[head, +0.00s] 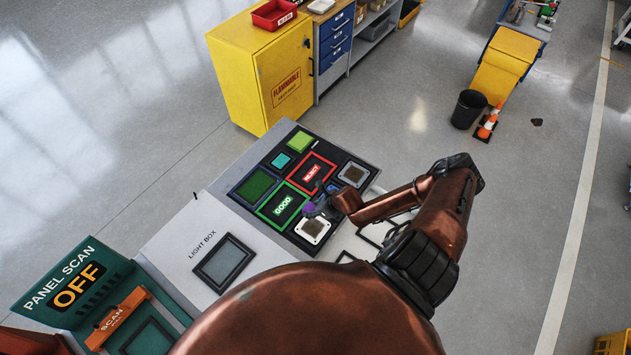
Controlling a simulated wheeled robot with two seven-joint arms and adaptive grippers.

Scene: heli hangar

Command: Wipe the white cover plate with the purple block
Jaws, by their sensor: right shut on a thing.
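The purple block (309,209) is small in the head view and partly hidden by my right gripper (317,206), which is shut on it. The block is right at the upper edge of a white cover plate (313,230) with a brownish centre; I cannot tell whether it touches the plate. My right arm reaches in from the right, bent at the elbow. My left gripper is not in view.
The dark sorting board has a green-framed GOOD area (283,205) and a red-framed REJECT area (312,173). A light box (224,262) and a green panel scan station (72,285) lie to the left. A yellow cabinet (262,70) stands behind; the floor at right is mostly clear.

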